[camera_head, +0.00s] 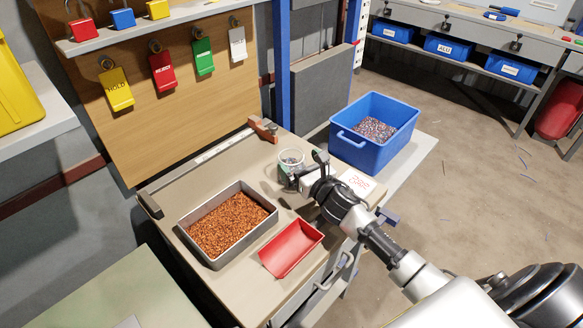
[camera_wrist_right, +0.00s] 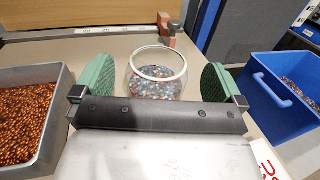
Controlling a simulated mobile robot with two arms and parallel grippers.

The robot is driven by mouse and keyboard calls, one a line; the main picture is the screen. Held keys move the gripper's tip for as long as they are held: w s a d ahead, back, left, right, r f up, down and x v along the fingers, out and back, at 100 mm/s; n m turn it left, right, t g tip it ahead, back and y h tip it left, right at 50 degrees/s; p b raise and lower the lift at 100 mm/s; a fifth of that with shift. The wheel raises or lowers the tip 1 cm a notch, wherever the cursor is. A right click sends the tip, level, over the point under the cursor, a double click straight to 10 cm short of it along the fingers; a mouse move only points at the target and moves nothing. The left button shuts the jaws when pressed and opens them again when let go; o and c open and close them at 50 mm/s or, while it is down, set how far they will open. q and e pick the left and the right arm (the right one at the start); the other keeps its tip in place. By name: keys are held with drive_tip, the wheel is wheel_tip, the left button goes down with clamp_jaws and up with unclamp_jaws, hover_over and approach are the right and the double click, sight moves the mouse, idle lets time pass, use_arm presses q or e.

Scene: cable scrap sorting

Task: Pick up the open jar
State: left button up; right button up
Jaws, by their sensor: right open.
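The open jar (camera_head: 291,158) is a clear round vessel standing on the workbench. In the right wrist view the jar (camera_wrist_right: 157,75) has no lid, and multicoloured granules show inside it. My right gripper (camera_head: 301,172) is at the jar in the head view. In the wrist view my right gripper (camera_wrist_right: 158,85) is open, with one green pad on each side of the jar and a visible gap at both sides. The jar's lower near part is hidden behind the gripper body. My left gripper is not in view.
A metal tray of copper granules (camera_head: 268,197) and a red scoop (camera_head: 291,249) lie left of my right arm. A blue bin (camera_head: 346,147) with mixed granules stands to the right. A red-ended clamp or tool (camera_head: 264,129) lies behind the jar. Coloured tags hang on the board.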

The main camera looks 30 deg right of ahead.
drive_tip(key=w, duration=0.4)
drive_tip(key=shift+w+a, duration=0.1)
drive_tip(key=shift+a, duration=0.1)
drive_tip(key=shift+c, duration=0.5)
drive_tip(key=c, duration=1.2)
drive_tip(key=shift+r, duration=0.1)
